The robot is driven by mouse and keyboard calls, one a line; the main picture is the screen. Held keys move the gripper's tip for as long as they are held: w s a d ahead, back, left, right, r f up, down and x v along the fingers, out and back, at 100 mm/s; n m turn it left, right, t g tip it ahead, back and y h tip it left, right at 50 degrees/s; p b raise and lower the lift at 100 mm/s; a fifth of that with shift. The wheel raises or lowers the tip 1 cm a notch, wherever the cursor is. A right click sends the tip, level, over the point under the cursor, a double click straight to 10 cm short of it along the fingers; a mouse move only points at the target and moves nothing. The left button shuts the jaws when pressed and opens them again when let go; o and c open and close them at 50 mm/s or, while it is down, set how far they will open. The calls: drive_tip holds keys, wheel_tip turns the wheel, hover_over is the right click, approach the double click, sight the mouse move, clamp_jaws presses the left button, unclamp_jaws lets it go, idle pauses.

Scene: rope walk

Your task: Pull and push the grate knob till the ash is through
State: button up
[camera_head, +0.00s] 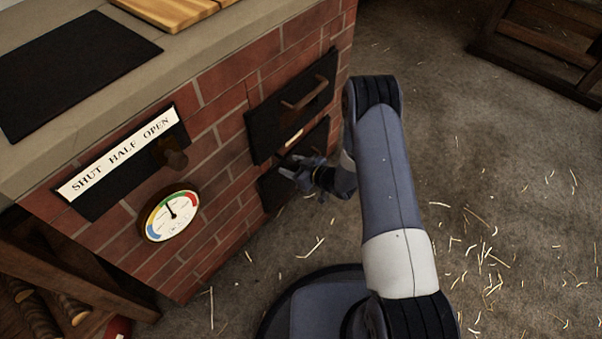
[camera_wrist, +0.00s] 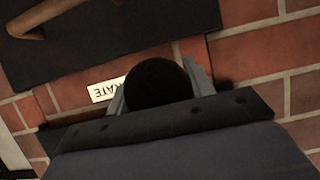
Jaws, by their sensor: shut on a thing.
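The grate knob (camera_wrist: 158,84) is a dark round knob in the wrist view, low on the brick stove front. My gripper (camera_wrist: 160,95) is shut on it, with a grey finger on each side. A small white label (camera_wrist: 105,90) beside it reads upside down, partly hidden, "...RATE". In the head view my gripper (camera_head: 305,172) is at the lower dark plate (camera_head: 318,140) of the stove, and the knob is hidden behind the fingers. No ash can be made out in either view.
Above is a dark door (camera_head: 292,108) with a brown handle (camera_head: 303,95). To the left are a damper plate (camera_head: 120,163) marked SHUT HALF OPEN and a round gauge (camera_head: 170,213). The straw-strewn floor (camera_head: 500,190) is open at right; a wooden crate (camera_head: 545,45) stands at the back.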

drive_tip(key=shift+w+a+f+b, duration=0.1)
drive_tip(key=shift+w+a+b, duration=0.25)
drive_tip(key=shift+w+a, duration=0.65)
drive_tip(key=shift+a, duration=0.15)
drive_tip(key=o, duration=1.4)
drive_tip(key=shift+a, duration=0.1)
drive_tip(key=shift+c, duration=0.2)
drive_tip(key=p+v, duration=0.3)
drive_tip(key=v, duration=0.8)
